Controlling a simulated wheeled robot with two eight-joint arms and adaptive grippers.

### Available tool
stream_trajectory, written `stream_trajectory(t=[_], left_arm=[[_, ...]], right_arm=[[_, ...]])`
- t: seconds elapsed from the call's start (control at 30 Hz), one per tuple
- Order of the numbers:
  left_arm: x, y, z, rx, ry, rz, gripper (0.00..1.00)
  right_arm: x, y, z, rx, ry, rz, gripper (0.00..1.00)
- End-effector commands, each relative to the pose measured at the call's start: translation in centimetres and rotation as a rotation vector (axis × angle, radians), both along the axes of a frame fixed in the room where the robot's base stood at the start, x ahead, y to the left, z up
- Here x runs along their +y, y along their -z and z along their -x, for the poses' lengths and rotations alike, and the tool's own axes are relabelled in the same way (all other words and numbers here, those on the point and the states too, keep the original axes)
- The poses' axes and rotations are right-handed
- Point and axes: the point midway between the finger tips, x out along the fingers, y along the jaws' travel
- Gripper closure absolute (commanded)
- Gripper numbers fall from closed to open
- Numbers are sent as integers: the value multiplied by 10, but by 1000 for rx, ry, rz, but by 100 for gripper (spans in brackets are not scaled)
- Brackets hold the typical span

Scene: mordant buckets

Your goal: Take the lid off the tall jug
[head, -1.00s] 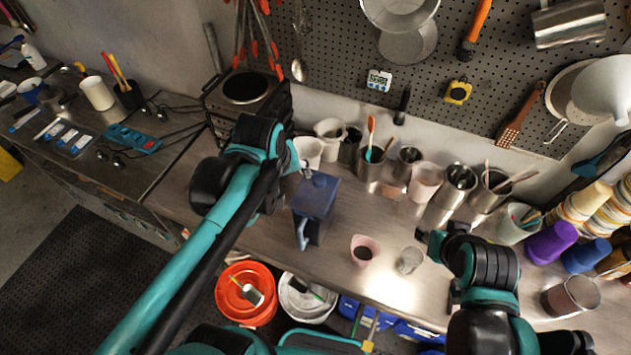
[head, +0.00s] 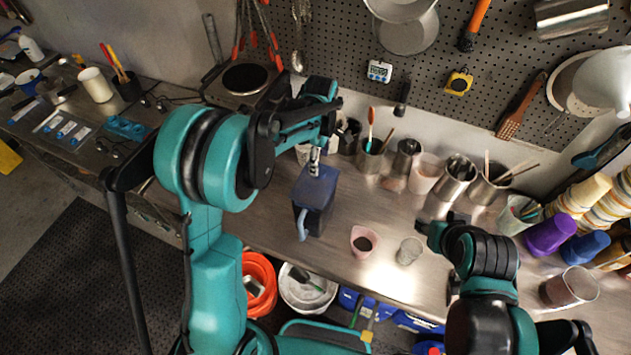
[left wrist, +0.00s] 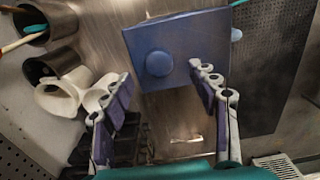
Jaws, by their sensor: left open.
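The tall jug (head: 314,222) is dark, square-sided and upright on the metal bench, with a blue handle toward me. Its flat blue square lid (head: 316,190) sits on top. In the left wrist view the lid (left wrist: 185,35) shows from above with a round knob (left wrist: 158,63). My left gripper (head: 315,163) is just above the lid. In the wrist view its two fingers (left wrist: 158,88) are spread apart with nothing between them, and the knob lies just beyond the fingertips. My right gripper (head: 432,235) is over the bench to the right, and its fingers are too unclear to read.
A pink cup (head: 363,243) and a clear glass (head: 409,251) stand right of the jug. Several metal and white cups line the back of the bench, beside a hot plate (head: 245,80). An orange bucket (head: 262,285) and a white bucket (head: 308,290) are below the front edge.

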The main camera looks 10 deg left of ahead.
Motion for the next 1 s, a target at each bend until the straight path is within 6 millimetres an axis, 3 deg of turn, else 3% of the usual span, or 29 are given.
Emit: stream_trajectory(t=[0.23, 0.53, 0.57, 0.77, 1.0], left_arm=[[1, 36, -2, -1, 1, 0, 40], [1, 44, -2, -1, 1, 0, 40], [1, 44, -2, -1, 1, 0, 43], [1, 44, -2, -1, 1, 0, 94], [1, 44, -2, -1, 1, 0, 95]], right_arm=[[0, -6, 0, 0, 0, 0, 60], [0, -6, 0, 0, 0, 0, 60], [0, -6, 0, 0, 0, 0, 60], [0, -6, 0, 0, 0, 0, 60], [0, -6, 0, 0, 0, 0, 60]])
